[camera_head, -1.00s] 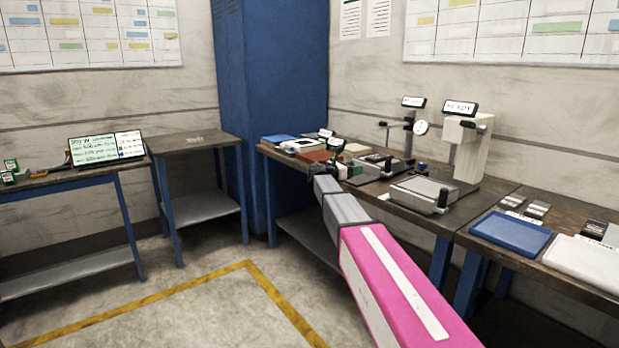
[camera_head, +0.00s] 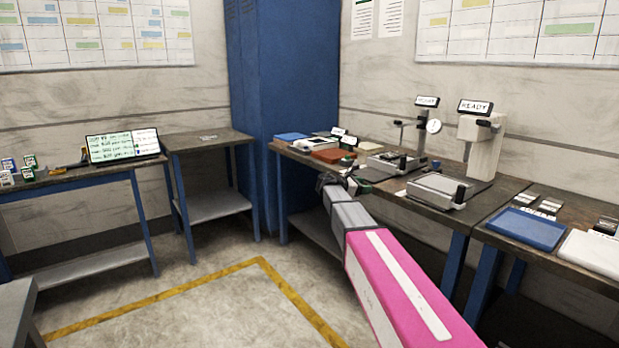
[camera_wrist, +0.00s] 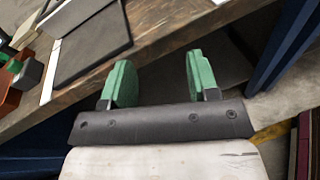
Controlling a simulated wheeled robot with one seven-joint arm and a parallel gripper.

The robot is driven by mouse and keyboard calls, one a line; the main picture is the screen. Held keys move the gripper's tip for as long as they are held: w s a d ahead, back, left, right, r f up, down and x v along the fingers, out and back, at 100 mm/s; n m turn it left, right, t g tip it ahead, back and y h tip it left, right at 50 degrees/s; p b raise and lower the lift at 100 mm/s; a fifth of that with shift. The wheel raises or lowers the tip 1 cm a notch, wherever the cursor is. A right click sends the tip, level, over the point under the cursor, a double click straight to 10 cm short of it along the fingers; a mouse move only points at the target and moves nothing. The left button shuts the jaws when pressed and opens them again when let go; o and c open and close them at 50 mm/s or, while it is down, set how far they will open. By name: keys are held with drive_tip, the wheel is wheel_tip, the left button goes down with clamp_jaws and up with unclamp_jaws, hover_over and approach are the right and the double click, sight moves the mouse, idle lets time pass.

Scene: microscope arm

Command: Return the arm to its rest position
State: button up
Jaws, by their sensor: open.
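My arm (camera_head: 405,285) is pink with a grey forearm and reaches forward from the lower right in the head view. My gripper (camera_head: 356,184) is at its far end, by the front edge of the long workbench (camera_head: 440,224). In the wrist view my gripper (camera_wrist: 161,80) is open, with two green fingers apart and nothing between them. The bench edge (camera_wrist: 150,75) crosses diagonally behind the fingers. In the head view the gripper is small and its fingers are partly hidden.
The bench holds a brown-red box (camera_head: 333,156), fixtures (camera_head: 396,162), a READY-labelled press (camera_head: 484,145) and a blue tray (camera_head: 525,228). A blue cabinet (camera_head: 290,75) stands at the back. Side tables (camera_head: 208,141) stand left. The floor (camera_head: 200,285) in the middle is clear.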

drive_tip(key=s+d+f+m+g+y, duration=0.1)
drive_tip(key=s+f+m+g+y, duration=0.35)
drive_tip(key=s+f, duration=0.8)
drive_tip(key=s+f+m+g+y, duration=0.1)
drive_tip(key=s+f+m+y, duration=0.4)
drive_tip(key=s+f+m, duration=0.7)
drive_tip(key=s+a+f+m+y, duration=0.1)
drive_tip(key=s+a+m+y, duration=0.1)
drive_tip(key=s, duration=0.4)
drive_tip(key=s+a+f+m+y, duration=0.1)
drive_tip(key=s+f+m+y, duration=0.1)
drive_tip(key=s, duration=0.3)
drive_tip(key=shift+s+a+g+y, duration=0.4)
drive_tip(key=shift+g+y, duration=0.05)
